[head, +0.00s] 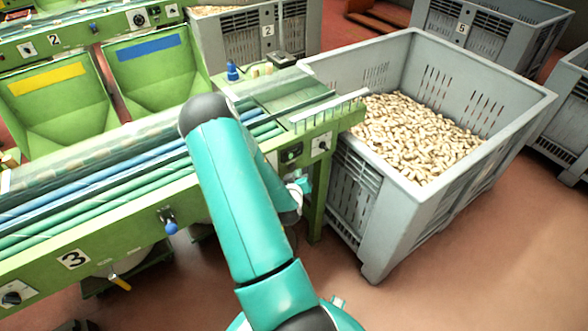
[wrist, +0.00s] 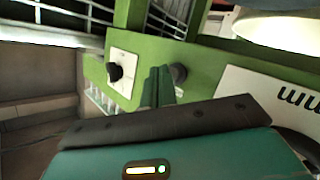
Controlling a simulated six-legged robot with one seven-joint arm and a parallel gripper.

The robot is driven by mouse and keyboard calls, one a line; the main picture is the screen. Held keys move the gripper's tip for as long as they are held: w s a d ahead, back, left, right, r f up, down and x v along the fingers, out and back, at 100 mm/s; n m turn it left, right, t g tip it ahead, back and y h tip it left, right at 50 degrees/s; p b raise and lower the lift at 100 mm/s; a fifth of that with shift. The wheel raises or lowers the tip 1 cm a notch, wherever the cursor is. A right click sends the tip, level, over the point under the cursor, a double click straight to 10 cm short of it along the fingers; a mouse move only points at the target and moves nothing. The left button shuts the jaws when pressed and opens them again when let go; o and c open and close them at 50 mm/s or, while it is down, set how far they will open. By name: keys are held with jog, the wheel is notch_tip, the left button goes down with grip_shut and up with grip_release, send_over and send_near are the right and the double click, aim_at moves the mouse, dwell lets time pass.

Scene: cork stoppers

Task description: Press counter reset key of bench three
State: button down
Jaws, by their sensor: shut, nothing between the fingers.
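The reset key cannot be made out for certain.
A grey crate full of corks (head: 420,135) stands close to the right of the bench end. A blue-tipped lever (head: 171,228) sticks out of the bench front. Reddish floor (head: 470,265) is free in front of the crate.

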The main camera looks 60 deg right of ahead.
jog(key=shift+w+d, duration=0.25)
jog(key=shift+w, duration=0.2)
dwell(0.8)
jog(key=shift+s+a, duration=0.4)
jog(key=shift+s, duration=0.4)
jog(key=shift+s+a, duration=0.4)
jog(key=shift+s, duration=0.35)
jog(key=shift+s+a, duration=0.35)
jog(key=shift+s, duration=0.35)
jog(key=shift+s+a, duration=0.4)
jog(key=shift+s, duration=0.35)
